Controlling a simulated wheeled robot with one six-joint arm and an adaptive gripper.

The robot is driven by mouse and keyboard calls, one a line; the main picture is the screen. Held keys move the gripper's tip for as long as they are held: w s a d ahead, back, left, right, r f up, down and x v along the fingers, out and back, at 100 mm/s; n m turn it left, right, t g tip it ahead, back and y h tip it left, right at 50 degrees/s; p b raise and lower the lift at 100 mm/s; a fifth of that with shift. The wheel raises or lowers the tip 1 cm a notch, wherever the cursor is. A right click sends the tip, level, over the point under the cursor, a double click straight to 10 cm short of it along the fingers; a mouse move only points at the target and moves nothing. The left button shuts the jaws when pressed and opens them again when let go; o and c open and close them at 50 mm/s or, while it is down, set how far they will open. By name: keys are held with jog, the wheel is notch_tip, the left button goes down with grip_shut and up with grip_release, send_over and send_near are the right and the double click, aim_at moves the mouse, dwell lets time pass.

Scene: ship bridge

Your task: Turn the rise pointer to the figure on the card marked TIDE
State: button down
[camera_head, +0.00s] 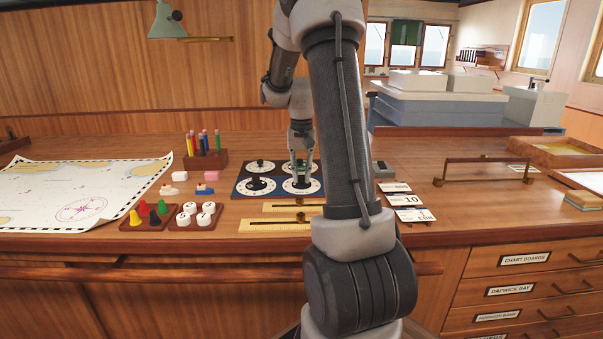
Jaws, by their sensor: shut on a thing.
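A dark blue board (238,193) with white round dials and black pointers lies on the wooden desk. My gripper (302,180) reaches down to the front right dial (314,187) and is shut on its black pointer, which the fingers mostly hide. The front left dial (252,187) and back left dial (268,167) show their black pointers. The dial names are too small to read, so I cannot tell which is rise. White cards lie right of my arm: a back card (391,187), a middle card (402,200) reading 10, and a front card (414,215). Their headings are unreadable.
A chart (90,190) covers the left desk. Coloured cones (150,213), white round pieces (197,213) and a pencil block (206,160) stand left of the board. Brass rulers (270,225) lie in front. A brass-railed stand (486,171) is at right.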

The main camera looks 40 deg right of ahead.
aim_at(302, 177)
dwell(0.3)
jog(key=c, duration=1.3)
grip_release()
jog(key=shift+r, duration=0.1)
notch_tip(302, 177, up, 12)
jog(key=shift+f, duration=0.1)
